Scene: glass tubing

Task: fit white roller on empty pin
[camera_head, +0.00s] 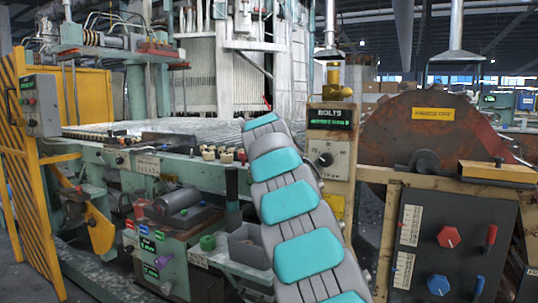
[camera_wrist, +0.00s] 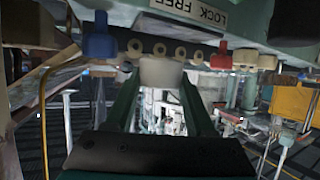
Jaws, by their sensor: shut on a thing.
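In the wrist view the white roller (camera_wrist: 160,71) sits between the tips of my gripper's two green fingers (camera_wrist: 161,82), which are shut on it. It is below a dark rail (camera_wrist: 150,43) with several small pale round ends. I cannot tell whether the roller touches the rail, and I cannot make out which pin is empty. In the head view my arm hides my gripper and the held roller. Several cream rollers (camera_head: 208,153) stand along the front edge of the green machine there. Other cream rollers (camera_wrist: 245,58) show right of my gripper in the wrist view.
In the wrist view a blue part (camera_wrist: 100,42) is left of my fingers and a red part (camera_wrist: 222,56) right of them. In the head view a BOLTS box (camera_head: 331,150) stands close right of my arm.

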